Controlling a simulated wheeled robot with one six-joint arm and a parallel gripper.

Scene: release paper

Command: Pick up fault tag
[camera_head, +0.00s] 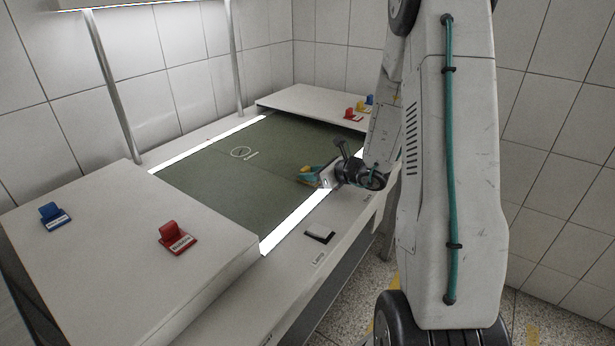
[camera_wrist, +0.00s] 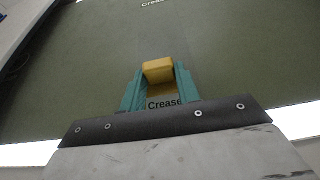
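The fault tag (camera_wrist: 158,72) is yellow with a pale label reading "Crease". In the wrist view it sits between the two teal fingers of my gripper (camera_wrist: 158,82), and its upright block fills the gap, with a finger against each side. In the head view my gripper (camera_head: 312,175) is low over the near right part of the green mat, and a little yellow of the tag (camera_head: 303,168) shows at the fingers. I cannot tell whether the tag touches the mat.
A blue tag (camera_head: 54,215) and a red tag (camera_head: 178,238) stand on the near left white shelf. Another red tag (camera_head: 353,114) and more tags stand on the far shelf. A dark pad (camera_head: 320,236) lies on the front ledge.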

